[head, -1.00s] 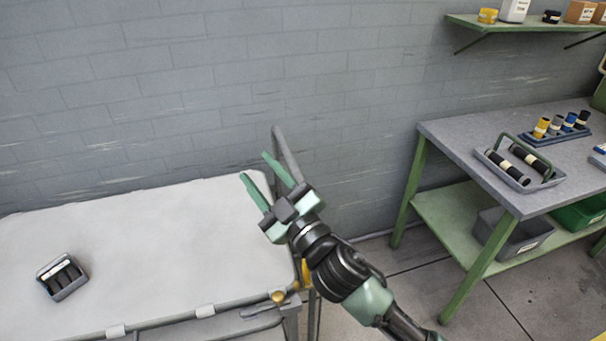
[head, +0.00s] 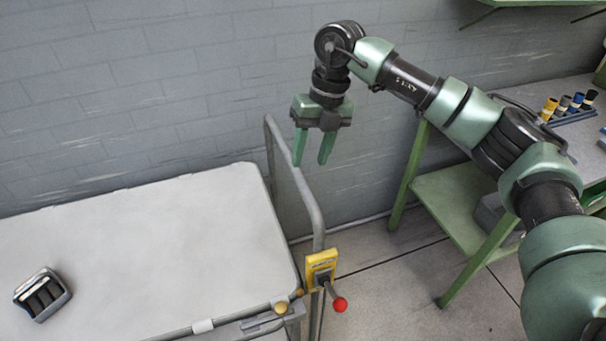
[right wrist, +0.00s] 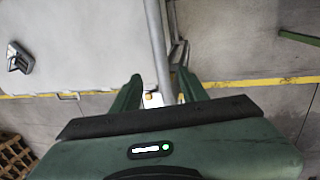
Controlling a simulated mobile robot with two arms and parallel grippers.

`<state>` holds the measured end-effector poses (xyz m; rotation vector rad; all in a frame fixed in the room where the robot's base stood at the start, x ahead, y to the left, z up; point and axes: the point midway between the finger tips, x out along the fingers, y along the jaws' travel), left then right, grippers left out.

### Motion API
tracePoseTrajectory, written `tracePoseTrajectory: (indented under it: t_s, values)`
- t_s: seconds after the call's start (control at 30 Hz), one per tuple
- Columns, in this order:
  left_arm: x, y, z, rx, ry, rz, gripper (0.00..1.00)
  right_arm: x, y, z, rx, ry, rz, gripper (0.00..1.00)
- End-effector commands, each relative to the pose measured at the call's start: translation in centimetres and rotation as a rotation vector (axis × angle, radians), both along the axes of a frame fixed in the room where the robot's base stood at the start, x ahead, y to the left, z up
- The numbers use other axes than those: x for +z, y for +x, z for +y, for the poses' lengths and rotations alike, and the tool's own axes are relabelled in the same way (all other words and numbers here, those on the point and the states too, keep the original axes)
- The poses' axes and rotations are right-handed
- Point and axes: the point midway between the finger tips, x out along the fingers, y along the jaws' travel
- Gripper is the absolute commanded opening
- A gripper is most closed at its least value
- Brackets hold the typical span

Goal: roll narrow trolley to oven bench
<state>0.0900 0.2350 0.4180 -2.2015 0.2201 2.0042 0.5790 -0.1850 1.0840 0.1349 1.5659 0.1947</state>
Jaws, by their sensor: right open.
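The trolley has a pale grey top (head: 150,245) at the lower left, which also shows in the right wrist view (right wrist: 90,40). Its grey tubular handle (head: 285,160) rises at the right end. My right gripper (head: 311,163) is open and points down above the handle, with nothing in its jaws. In the right wrist view the handle tube (right wrist: 156,40) runs into the gap between the open fingers (right wrist: 160,76). I cannot tell how far below the fingertips it lies. My left gripper is out of view.
A yellow box with a red knob (head: 320,268) is at the handle's lower end. A green-legged bench (head: 410,175) stands at right, with floor between. A brick wall (head: 150,90) is behind.

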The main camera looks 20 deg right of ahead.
Motion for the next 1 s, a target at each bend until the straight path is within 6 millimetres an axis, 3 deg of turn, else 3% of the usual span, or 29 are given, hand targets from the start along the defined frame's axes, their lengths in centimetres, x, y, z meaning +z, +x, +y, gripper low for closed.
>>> tracePoseTrajectory:
  t_s: [0.17,0.53,0.9,1.0]
  values:
    - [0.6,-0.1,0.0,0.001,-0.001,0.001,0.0,-1.4,-0.1,-0.2,-0.006,-0.019,0.007,0.44]
    - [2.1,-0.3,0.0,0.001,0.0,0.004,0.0,-6.6,-0.1,1.0,-0.004,-0.014,0.006,0.44]
    - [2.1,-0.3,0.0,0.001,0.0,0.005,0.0,-7.5,-0.1,1.2,-0.003,-0.013,0.003,0.44]
    - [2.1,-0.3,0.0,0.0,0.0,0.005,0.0,-7.5,-0.1,1.2,-0.003,-0.013,0.003,0.19]
